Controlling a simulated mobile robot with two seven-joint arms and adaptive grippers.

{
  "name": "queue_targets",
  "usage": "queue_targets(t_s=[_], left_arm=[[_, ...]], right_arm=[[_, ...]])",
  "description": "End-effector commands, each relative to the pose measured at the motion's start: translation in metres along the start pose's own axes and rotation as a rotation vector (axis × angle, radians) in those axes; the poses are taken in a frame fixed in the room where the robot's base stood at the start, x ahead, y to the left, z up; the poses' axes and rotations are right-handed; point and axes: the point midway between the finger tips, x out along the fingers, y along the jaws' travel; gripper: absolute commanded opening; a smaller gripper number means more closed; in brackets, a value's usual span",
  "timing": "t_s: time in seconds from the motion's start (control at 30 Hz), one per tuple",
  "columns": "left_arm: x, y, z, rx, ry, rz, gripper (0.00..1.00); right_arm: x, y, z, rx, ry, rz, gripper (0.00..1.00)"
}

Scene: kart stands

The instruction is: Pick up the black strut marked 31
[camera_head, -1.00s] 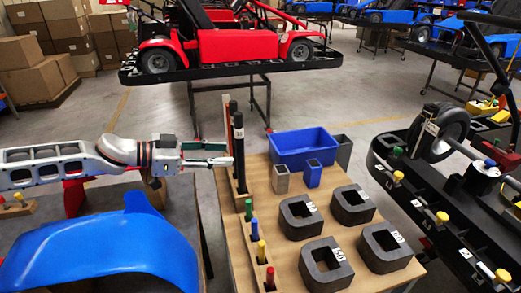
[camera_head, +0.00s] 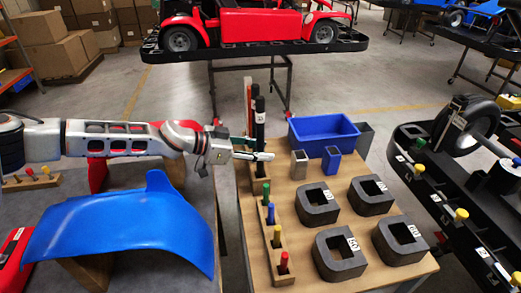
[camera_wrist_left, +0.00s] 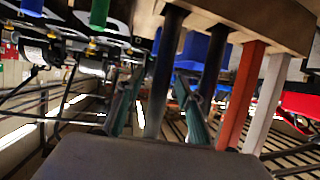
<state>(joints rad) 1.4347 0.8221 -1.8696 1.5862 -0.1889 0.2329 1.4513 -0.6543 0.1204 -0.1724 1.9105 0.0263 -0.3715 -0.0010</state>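My left gripper (camera_head: 262,152) reaches in from the left, low on the nearer strut. In the left wrist view, which looks upside down, its two fingers (camera_wrist_left: 158,108) are spread, with one black strut (camera_wrist_left: 160,75) between them. The second black strut (camera_wrist_left: 213,65) is just outside the right finger. My right gripper is not in view.
An orange strut (camera_wrist_left: 241,95) and a white strut (camera_wrist_left: 270,100) stand beside the black ones. A blue bin (camera_head: 322,135), small cups and several dark grey blocks sit on the table (camera_head: 300,270). A blue body panel (camera_head: 120,230) lies at lower left.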

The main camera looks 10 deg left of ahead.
Motion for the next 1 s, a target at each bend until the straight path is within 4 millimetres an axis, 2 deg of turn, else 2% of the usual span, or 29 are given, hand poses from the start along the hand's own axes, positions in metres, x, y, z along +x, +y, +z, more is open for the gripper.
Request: queue_targets(t_s=[0.2, 0.23, 0.37, 0.77, 1.0], left_arm=[[0.001, -0.001, 0.000, 0.001, 0.001, -0.002, 0.37], [0.001, -0.001, 0.000, 0.001, 0.001, -0.002, 0.34], [0.001, -0.001, 0.000, 0.001, 0.001, -0.002, 0.00], [0.000, -0.001, -0.003, 0.002, 0.003, -0.002, 0.00], [-0.005, -0.001, -0.018, 0.006, 0.004, -0.002, 0.00]], right_arm=[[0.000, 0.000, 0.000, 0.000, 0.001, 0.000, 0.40], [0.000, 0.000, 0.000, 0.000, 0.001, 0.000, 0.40], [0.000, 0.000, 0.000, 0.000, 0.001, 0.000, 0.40], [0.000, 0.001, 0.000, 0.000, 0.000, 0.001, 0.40], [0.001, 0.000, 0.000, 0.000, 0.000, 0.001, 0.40]])
